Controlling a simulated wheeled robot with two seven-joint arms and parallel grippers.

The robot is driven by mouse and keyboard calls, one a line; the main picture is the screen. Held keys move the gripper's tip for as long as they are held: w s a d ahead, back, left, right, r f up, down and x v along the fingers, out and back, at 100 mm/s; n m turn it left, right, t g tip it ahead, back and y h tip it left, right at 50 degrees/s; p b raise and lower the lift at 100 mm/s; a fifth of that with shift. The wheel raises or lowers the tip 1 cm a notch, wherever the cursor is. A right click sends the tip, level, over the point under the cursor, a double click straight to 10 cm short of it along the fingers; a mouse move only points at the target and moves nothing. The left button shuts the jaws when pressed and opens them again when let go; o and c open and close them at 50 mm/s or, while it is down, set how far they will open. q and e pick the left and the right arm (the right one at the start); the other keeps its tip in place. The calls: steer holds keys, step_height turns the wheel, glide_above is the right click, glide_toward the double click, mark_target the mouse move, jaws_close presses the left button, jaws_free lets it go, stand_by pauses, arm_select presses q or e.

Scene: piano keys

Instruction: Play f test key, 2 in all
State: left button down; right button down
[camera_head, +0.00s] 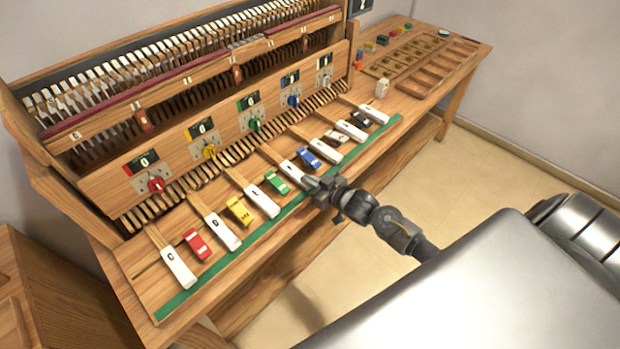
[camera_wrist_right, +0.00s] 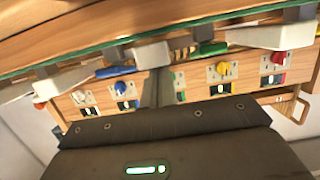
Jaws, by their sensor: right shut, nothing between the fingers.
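A row of white and coloured keys runs along the front of the wooden piano-like bench. The white key (camera_head: 293,171) between the green key (camera_head: 277,182) and the blue key (camera_head: 308,157) is probably the f key; its letter is too small to read. My right gripper (camera_head: 309,184) is shut and empty at the front end of this white key. I cannot tell whether it touches or presses it. In the right wrist view the white key (camera_wrist_right: 141,56) shows between green and blue, close to the grey fingers (camera_wrist_right: 150,88). My left gripper is not in view.
A panel behind the keys carries several small displays and coloured knobs, including a green knob (camera_head: 255,124). A green strip (camera_head: 180,304) lines the bench's front edge. A wooden tray (camera_head: 432,72) and small items stand at the far right. The floor in front is clear.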

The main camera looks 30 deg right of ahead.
step_height(320, 180, up, 5)
steer(key=p, duration=0.4)
steer(key=shift+s+f, duration=0.15)
steer(key=f+b+v, duration=0.2)
steer(key=b+v, duration=0.1)
steer(key=v, duration=0.6)
steer(key=shift+s+d+r+b, duration=0.2)
steer(key=shift+s+b, duration=0.1)
steer(key=shift+s, duration=0.25)
